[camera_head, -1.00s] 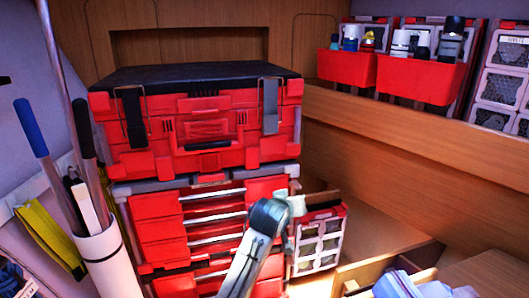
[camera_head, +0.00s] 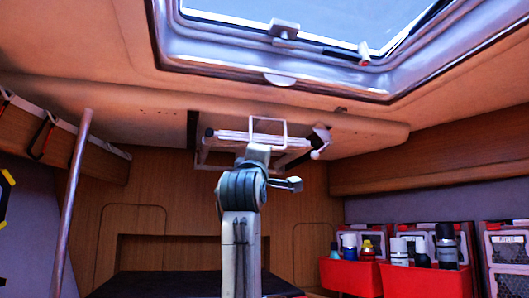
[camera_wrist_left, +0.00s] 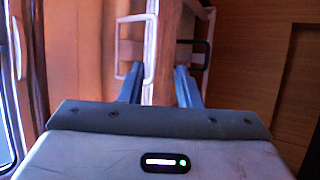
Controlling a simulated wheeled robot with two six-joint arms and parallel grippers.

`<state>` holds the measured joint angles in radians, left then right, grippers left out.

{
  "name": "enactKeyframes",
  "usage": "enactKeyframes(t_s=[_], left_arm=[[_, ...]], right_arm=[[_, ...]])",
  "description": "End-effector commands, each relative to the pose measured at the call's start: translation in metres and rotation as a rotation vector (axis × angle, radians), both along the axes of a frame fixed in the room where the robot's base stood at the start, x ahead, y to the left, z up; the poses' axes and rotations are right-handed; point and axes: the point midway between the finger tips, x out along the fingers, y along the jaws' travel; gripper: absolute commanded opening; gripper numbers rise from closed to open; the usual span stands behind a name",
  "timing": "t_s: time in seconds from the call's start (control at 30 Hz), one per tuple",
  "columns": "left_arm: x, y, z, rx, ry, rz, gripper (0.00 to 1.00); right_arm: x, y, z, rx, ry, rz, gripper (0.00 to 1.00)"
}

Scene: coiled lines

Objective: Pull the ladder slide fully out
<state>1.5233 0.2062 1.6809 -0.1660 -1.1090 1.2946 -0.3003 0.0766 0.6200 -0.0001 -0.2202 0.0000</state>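The ladder slide (camera_head: 235,136) is a set of white rails with a thin white upright loop, under the ceiling panel at the back in the head view. White rails and a white loop (camera_wrist_left: 122,45) also show in the left wrist view. My left arm rises in front of the ladder in the head view and hides part of it. In the left wrist view my left gripper (camera_wrist_left: 158,84) has its two blue-grey fingers apart, pointing toward the rails. I cannot tell whether they touch anything. My right gripper is not in view.
A skylight (camera_head: 275,80) with a metal frame is overhead. A metal pole (camera_head: 72,205) stands at the left. Red bins (camera_head: 350,276) with bottles are at the right. The dark top of the toolbox (camera_head: 160,285) is below. The space around my raised arm looks clear.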

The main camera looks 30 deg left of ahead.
Motion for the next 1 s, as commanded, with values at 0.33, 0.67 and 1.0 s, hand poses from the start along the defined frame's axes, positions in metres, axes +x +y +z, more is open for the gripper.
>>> enactKeyframes(t_s=[0.33,0.67,1.0], left_arm=[[0.022,0.014,0.034,-0.012,-0.017,-0.003,0.30],[0.065,0.030,0.061,-0.010,-0.018,-0.003,0.30],[0.080,0.036,0.066,-0.010,-0.019,-0.003,0.30]], right_arm=[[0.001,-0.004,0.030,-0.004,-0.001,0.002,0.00],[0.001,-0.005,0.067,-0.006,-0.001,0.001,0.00],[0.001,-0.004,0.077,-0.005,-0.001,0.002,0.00]])
